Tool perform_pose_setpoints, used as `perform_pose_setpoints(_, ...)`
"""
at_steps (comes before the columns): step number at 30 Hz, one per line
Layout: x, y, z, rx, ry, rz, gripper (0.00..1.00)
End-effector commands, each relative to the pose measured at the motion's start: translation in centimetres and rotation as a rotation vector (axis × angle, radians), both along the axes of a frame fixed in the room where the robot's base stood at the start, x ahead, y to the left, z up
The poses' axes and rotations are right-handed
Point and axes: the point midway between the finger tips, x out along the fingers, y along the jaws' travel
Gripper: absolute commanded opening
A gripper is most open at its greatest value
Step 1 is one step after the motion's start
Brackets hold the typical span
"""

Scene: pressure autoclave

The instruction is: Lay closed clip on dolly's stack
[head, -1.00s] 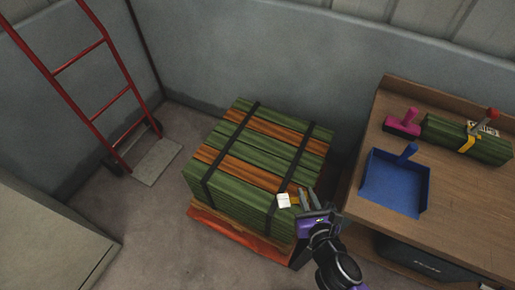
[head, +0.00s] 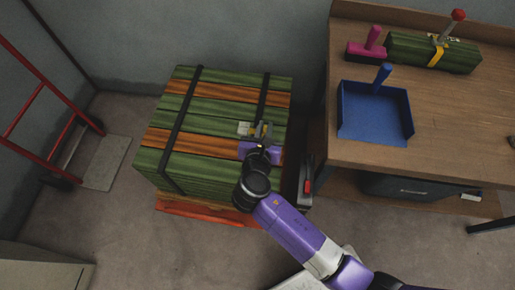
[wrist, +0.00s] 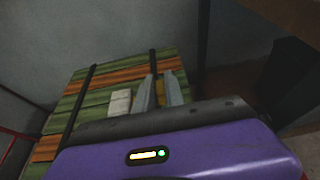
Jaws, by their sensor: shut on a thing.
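The stack (head: 207,112) of green and orange boards, bound by two black straps, sits on the low orange-red dolly (head: 190,209). In the wrist view the stack (wrist: 90,90) fills the area past the fingers. My gripper (head: 263,130) is over the right part of the stack's top. It is shut on the clip, whose pale block (head: 244,128) sticks out to the left of the fingers. In the wrist view the pale block (wrist: 119,102) shows beside the fingers, with a bit of yellow between them. I cannot tell whether the clip touches the boards.
A wooden bench (head: 450,120) stands right of the stack. It bears a blue dustpan (head: 374,112), a pink-handled tool (head: 370,47) and a green bundle (head: 420,52) with a yellow band and red-knobbed lever. A red hand truck (head: 45,95) stands left.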

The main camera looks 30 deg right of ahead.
Motion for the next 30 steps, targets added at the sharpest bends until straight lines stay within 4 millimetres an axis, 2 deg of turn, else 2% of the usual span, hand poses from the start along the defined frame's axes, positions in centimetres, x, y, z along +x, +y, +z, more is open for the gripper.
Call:
perform_pose_setpoints(1, 0.0, 0.0, -1.8, -0.002, 0.004, 0.002, 0.0)
perform_pose_setpoints(12, 0.0, 0.0, -10.5, -0.002, 0.003, 0.002, 0.0)
perform_pose_setpoints(15, 0.1, 0.1, -11.8, -0.001, 0.001, 0.003, 0.0)
perform_pose_setpoints(23, 0.0, 0.0, -13.4, 0.001, 0.0, 0.002, 0.0)
perform_pose_setpoints(30, 0.1, 0.1, -16.4, 0.0, 0.0, 0.002, 0.0)
